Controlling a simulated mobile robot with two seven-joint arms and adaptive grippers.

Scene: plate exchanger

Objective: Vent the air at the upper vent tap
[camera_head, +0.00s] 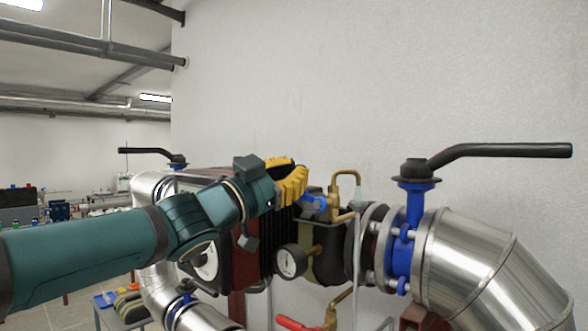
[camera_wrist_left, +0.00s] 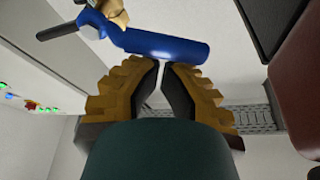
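The upper vent tap (camera_head: 335,207) is a brass fitting with a curved brass spout, near the middle of the head view. Its blue handle (camera_head: 318,202) points left, toward my left gripper (camera_head: 304,183). In the left wrist view the blue handle (camera_wrist_left: 165,46) lies crosswise just beyond the yellow-and-black fingertips (camera_wrist_left: 163,66), with part of the brass body at its left end. The fingers are nearly together, with only a narrow gap, and nothing shows between them. I cannot tell whether the tips touch the handle. My right gripper is out of view.
A pressure gauge (camera_head: 291,261) sits below the tap. A large black-lever valve (camera_head: 412,190) on a shiny insulated pipe (camera_head: 468,262) stands at right, another black lever (camera_head: 148,151) at left. A red-handled brass tap (camera_head: 308,325) is at the bottom. The wall above is clear.

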